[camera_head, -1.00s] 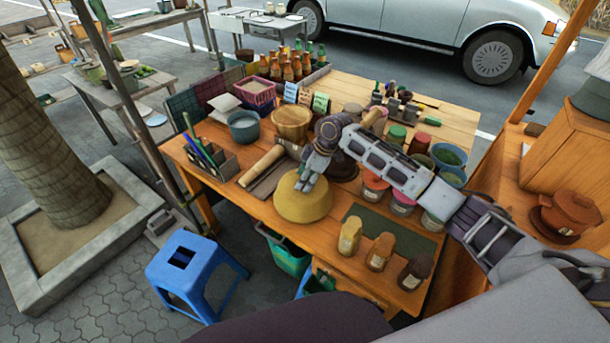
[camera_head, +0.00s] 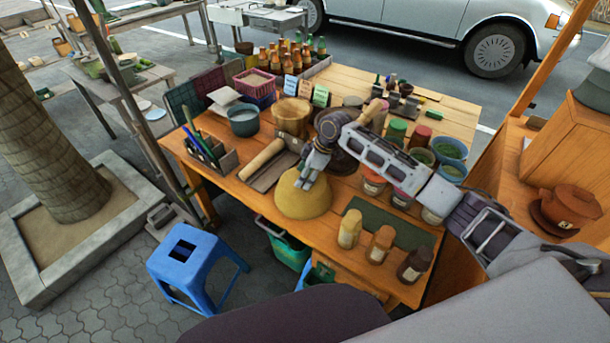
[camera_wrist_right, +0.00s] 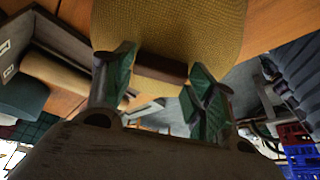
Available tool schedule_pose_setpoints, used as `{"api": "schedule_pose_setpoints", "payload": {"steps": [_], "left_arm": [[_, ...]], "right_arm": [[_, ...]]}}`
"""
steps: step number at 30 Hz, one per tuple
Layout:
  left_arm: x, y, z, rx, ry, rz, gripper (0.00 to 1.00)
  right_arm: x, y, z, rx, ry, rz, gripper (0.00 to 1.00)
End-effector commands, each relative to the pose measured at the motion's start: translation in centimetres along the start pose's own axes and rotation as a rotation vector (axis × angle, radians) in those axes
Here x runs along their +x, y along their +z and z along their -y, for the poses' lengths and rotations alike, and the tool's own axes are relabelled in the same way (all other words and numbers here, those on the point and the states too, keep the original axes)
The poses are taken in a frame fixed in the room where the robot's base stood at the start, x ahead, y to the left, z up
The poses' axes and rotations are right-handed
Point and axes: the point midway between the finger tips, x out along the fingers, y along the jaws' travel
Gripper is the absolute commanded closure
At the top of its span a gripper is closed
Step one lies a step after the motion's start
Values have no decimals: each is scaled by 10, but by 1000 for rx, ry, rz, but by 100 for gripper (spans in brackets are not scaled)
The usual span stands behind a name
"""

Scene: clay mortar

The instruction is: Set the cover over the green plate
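The cover (camera_head: 303,204) is a yellow woven dome on the orange wooden table (camera_head: 225,190), near its front edge. My right gripper (camera_head: 304,183) is over its top. My left gripper is out of view.
Right of the cover, three jars (camera_head: 381,244) stand along a dark green mat (camera_head: 402,234). A rolling pin (camera_head: 262,159) on a tray and a wooden bucket (camera_head: 292,116) stand left and behind. Tubs crowd beneath my forearm. A blue stool (camera_head: 190,262) is on the paving in front.

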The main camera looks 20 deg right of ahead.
Motion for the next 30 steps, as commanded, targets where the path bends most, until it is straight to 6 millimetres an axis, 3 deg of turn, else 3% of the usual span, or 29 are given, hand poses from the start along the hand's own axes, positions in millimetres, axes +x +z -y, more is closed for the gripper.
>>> {"api": "schedule_pose_setpoints", "payload": {"steps": [1, 4, 19, 30], "left_arm": [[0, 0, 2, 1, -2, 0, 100], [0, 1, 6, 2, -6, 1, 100], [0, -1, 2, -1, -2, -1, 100], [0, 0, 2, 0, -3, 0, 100]], "right_arm": [[0, 0, 0, 0, 0, -1, 34], [0, 0, 0, 0, 0, -1, 22], [-5, 0, 0, 0, 0, 0, 22], [-45, 0, -1, 0, 3, -1, 22]]}}
